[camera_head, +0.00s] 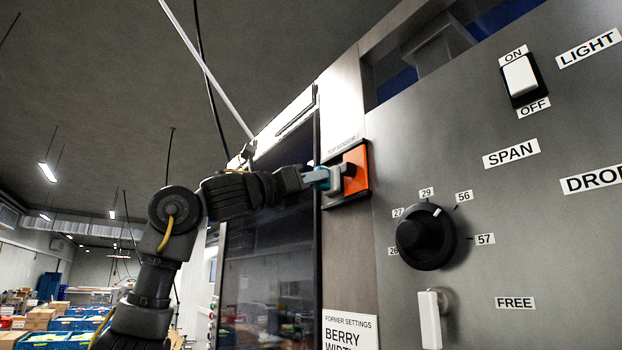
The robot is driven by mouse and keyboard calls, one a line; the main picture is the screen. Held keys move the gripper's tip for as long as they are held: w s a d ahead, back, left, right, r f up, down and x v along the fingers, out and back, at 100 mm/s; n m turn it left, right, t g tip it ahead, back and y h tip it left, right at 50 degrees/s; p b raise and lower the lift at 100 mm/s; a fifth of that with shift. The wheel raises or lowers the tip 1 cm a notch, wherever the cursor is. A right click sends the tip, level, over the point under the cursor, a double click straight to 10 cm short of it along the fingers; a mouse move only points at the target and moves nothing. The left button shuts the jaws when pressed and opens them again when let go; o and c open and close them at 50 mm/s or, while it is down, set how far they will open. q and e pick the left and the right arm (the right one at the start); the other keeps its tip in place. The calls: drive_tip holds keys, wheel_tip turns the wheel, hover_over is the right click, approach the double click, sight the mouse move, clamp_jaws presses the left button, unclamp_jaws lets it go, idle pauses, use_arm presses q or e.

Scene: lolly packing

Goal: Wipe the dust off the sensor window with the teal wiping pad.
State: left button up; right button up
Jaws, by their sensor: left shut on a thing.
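The sensor window (357,181) is an orange pane in a dark frame on the grey metal machine front, under a small label. My left gripper (330,180) is shut on the teal wiping pad (321,178) and is right in front of the window's left part. The gripper and pad cover part of the window. I cannot tell whether the pad touches the pane, and no dust can be made out at this size. My right gripper is not in view.
Right of the window are a black dial (425,240), a white ON/OFF switch (520,75) and a white lever (429,319). A dark glass door (270,265) stands left of it. A "FORMER SETTINGS" sign (350,332) is below. Boxes and blue crates fill the far left.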

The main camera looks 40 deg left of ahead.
use_arm(q)
drive_tip(key=shift+w+a+f+b, duration=0.1)
drive_tip(key=shift+a+f+b, duration=0.1)
drive_tip(key=shift+f+b, duration=0.35)
drive_tip(key=shift+w+a+f+b, duration=0.1)
drive_tip(key=shift+a+f+b, duration=0.05)
drive_tip(key=shift+f+b, duration=0.35)
drive_tip(key=shift+r, duration=0.15)
idle(1.7)
drive_tip(key=shift+r, duration=0.1)
